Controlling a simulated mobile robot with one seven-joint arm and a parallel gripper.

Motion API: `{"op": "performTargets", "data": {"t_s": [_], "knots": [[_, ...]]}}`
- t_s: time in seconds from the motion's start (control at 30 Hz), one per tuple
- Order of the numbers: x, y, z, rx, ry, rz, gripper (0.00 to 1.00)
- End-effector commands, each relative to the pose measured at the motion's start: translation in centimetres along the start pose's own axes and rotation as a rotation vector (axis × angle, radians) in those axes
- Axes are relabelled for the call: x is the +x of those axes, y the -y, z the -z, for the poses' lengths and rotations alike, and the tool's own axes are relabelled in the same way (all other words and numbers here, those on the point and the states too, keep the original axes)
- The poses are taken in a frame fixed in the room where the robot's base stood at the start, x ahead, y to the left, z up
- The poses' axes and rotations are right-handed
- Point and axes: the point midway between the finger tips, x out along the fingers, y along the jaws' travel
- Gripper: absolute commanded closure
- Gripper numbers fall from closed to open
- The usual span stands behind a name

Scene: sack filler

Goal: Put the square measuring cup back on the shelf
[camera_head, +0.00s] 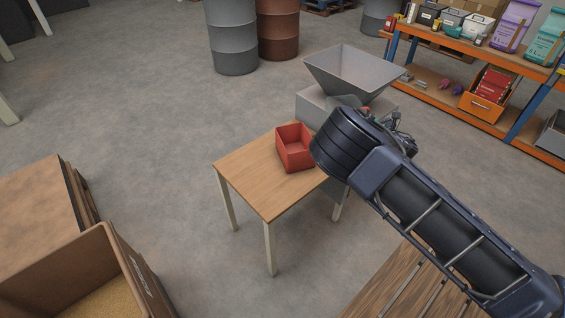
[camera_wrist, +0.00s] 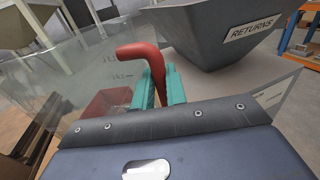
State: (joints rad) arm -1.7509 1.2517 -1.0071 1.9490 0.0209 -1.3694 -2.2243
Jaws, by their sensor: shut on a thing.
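The measuring cup (camera_wrist: 65,75) is clear with printed level marks and a red handle (camera_wrist: 147,55). In the wrist view its see-through wall fills the left side. My gripper (camera_wrist: 160,88) has its teal fingers shut on the red handle. In the head view my arm hides most of the gripper and cup; a faint clear edge of the cup (camera_head: 345,102) shows in front of the grey hopper. The shelf (camera_head: 432,98) stands at the upper right, with orange beams and wooden boards, apart from the gripper.
A red open bin (camera_head: 295,160) sits on a small wooden table (camera_head: 262,195). A grey hopper (camera_head: 352,75), labelled RETURNS in the wrist view (camera_wrist: 225,35), stands behind it. The shelf holds bags, boxes and an orange bin (camera_head: 480,105). Floor between hopper and shelf is clear.

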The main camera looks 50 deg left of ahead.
Motion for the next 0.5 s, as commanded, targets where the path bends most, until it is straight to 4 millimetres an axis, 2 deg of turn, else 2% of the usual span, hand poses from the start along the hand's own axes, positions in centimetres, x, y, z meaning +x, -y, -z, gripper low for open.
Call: {"op": "performTargets", "data": {"t_s": [0.03, 0.2, 0.5], "knots": [[1.1, -2.2, -0.3, 0.002, 0.004, -0.037, 1.00], [3.8, -9.2, -0.6, 0.002, 0.005, -0.155, 1.00], [6.9, -21.9, -1.6, 0.002, 0.007, -0.347, 1.00]]}}
